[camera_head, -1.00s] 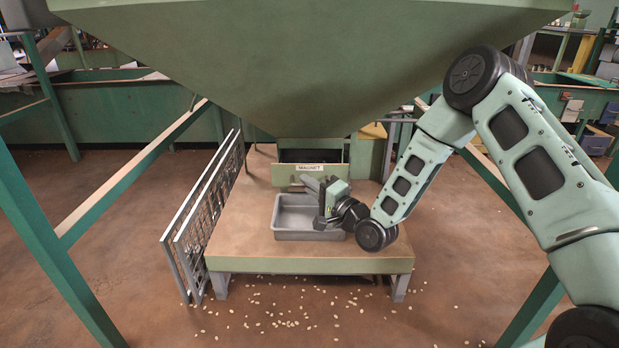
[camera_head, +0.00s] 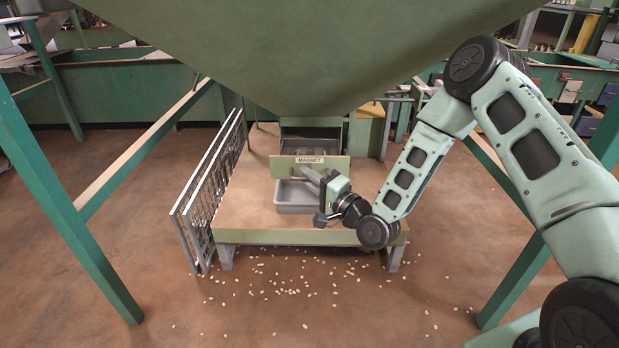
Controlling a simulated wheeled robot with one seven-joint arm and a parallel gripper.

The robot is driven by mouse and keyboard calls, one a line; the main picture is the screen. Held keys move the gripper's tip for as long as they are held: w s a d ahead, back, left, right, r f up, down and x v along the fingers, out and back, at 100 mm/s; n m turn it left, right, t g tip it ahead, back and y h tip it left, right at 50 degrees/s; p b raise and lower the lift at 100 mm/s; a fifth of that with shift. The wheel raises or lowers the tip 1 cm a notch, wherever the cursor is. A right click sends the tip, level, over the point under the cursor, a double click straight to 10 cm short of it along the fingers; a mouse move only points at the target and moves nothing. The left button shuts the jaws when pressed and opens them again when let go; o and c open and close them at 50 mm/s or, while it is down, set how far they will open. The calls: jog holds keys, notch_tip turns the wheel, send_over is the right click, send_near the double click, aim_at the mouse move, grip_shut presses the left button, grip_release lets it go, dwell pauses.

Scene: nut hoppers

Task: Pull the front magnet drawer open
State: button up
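The front magnet drawer (camera_head: 290,166) is a pale green panel with a white "MAGNET" label, under the big green hopper. It stands out from its housing, and its grey inside (camera_head: 305,142) shows behind the panel. My gripper (camera_head: 310,175) is at the middle of the panel, just below the label, coming from the lower right. Its fingers appear closed at the handle, which they mostly hide. A grey tray (camera_head: 293,197) sits on the platform below the drawer, partly covered from view by the panel and my gripper.
The green hopper (camera_head: 320,55) hangs low over the drawer. Grey wire grids (camera_head: 207,195) lean along the left side of the wooden platform (camera_head: 240,212). Green legs (camera_head: 60,190) slope at both sides. Nuts lie scattered on the floor in front.

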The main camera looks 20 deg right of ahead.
jog(key=shift+o, duration=0.5)
jog(key=shift+s+d, duration=0.15)
jog(key=shift+s, duration=0.1)
jog(key=p+v, duration=0.5)
jog(key=v, duration=1.2)
jog(key=shift+w, duration=0.1)
